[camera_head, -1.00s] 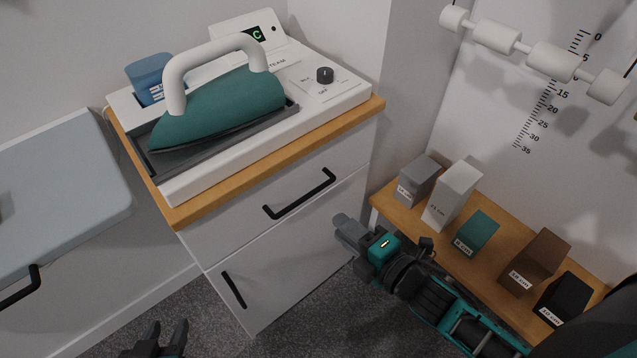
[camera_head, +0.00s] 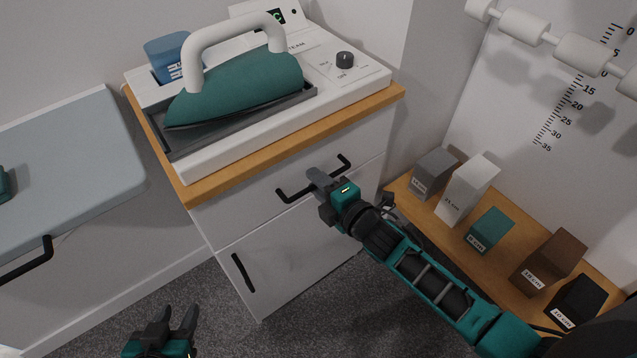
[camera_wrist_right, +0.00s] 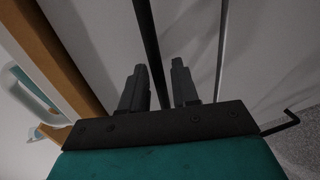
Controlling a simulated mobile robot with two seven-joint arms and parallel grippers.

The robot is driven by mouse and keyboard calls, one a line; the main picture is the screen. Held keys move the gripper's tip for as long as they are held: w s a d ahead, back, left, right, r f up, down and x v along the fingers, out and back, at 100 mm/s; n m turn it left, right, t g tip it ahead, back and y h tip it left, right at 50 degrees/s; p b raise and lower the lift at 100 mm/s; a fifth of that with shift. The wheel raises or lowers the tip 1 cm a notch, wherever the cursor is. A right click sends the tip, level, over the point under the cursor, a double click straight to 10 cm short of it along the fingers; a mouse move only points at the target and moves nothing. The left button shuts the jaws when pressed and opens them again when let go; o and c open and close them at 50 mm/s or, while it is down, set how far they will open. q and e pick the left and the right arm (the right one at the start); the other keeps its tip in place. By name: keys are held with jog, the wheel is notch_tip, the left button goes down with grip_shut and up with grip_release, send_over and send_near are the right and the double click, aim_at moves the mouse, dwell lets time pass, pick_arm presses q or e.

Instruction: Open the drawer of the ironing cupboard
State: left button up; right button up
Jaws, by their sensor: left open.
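The ironing cupboard has a white drawer front (camera_head: 240,207) under a wooden top, and the drawer looks shut. Its black bar handle (camera_head: 343,166) shows on both sides of my right gripper (camera_head: 317,178), whose fingers are at the bar's middle. In the right wrist view, my right gripper (camera_wrist_right: 160,78) has its fingers apart, with the dark handle bar (camera_wrist_right: 147,30) running between them. Contact with the bar cannot be made out. My left gripper (camera_head: 174,318) is open and empty, low over the carpet at the bottom left.
A teal iron (camera_head: 240,90) rests on the cupboard top beside a blue container (camera_head: 168,55). Below the drawer is a door with a black handle (camera_head: 243,272). A low wooden shelf (camera_head: 405,203) with several boxes stands at right. An ironing board (camera_head: 70,165) is at left.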

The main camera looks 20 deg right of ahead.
grip_shut()
dwell(0.3)
dwell(0.3)
